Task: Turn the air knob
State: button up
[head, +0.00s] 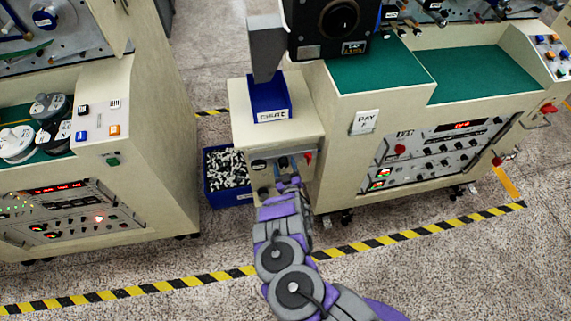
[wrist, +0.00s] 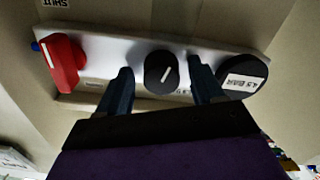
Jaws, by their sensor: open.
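A pale control strip (wrist: 112,48) carries a round black knob (wrist: 161,72) with a white pointer line, which points up and slightly right in the wrist view. My gripper (wrist: 162,88) is open, with one dark finger to each side of this knob. The fingertips sit near the strip, and I cannot tell if they touch the knob. A red knob (wrist: 63,63) is to the left and a black round part marked with a bar reading (wrist: 243,76) to the right. In the head view my gripper (head: 289,184) is at the front of the small cream cabinet (head: 306,128) and partly hides the strip.
A blue chute bin (head: 269,99) stands on the cabinet. A blue crate of small parts (head: 227,177) sits on the floor to its left. Machines stand left (head: 145,170) and right (head: 345,165). Striped floor tape (head: 420,234) runs in front, with open floor beyond.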

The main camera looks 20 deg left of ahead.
jog(key=shift+s+a+f, duration=0.1)
jog(key=shift+a, duration=0.5)
jog(key=shift+d, duration=0.75)
jog(key=c, duration=0.6)
jog(key=shift+a, duration=0.25)
jog(key=c, duration=0.5)
jog(key=shift+o, duration=0.2)
